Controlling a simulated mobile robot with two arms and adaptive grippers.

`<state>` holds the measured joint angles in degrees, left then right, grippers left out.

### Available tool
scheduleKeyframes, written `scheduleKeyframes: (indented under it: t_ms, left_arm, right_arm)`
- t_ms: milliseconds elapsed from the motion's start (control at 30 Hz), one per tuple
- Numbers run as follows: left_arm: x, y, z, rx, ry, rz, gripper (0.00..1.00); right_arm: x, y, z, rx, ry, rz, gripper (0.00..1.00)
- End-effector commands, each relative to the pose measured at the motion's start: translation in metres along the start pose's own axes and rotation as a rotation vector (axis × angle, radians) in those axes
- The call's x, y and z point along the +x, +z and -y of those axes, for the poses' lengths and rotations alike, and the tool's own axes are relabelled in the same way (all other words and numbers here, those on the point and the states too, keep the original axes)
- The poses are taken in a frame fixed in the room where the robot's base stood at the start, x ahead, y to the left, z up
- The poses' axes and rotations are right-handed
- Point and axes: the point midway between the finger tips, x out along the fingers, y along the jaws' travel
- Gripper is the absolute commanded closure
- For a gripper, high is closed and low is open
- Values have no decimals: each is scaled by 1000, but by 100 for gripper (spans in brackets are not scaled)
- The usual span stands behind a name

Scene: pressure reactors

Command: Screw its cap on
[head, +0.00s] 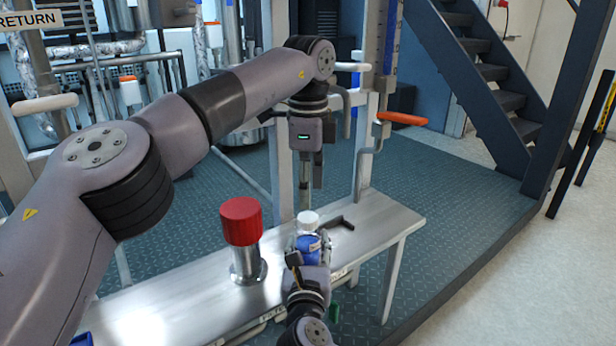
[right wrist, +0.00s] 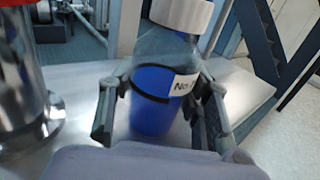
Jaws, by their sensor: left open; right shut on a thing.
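A bottle with blue contents (head: 309,243) stands at the metal bench, and a white cap (head: 308,217) sits on top of its neck. In the right wrist view the bottle (right wrist: 152,112) has a partly visible label, and the cap (right wrist: 181,12) is cut by the top edge. I cannot tell how tightly the cap sits. My right gripper (head: 309,256) is shut around the bottle's body, with a finger on each side in the right wrist view (right wrist: 155,115). My left gripper (head: 311,194) is open and points down just above the cap, apart from it as far as I can see.
A steel cylinder with a red top (head: 241,222) stands on the bench (head: 385,222) left of the bottle. A dark bent handle (head: 340,223) lies right behind the bottle. A frame with an orange lever (head: 402,118) rises behind. The bench's right end is clear.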

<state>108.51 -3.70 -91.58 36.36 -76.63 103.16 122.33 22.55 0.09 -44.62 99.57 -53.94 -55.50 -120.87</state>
Motion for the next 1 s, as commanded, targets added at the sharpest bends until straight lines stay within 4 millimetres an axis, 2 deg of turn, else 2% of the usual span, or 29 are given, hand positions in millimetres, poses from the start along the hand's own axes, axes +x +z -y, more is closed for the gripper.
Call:
scheduleKeyframes:
  t_ms: [200,400,767,1000]
  left_arm:
    - [36,1,0,-1,3,0,49]
    - [57,1,0,-2,1,-1,49]
    - [62,1,0,-2,0,-1,49]
    - [62,0,0,-1,0,-1,64]
  right_arm:
    - [0,0,0,0,0,0,100]
    - [0,0,0,0,0,0,100]
    - [0,0,0,0,0,0,100]
    - [0,0,0,0,0,0,100]
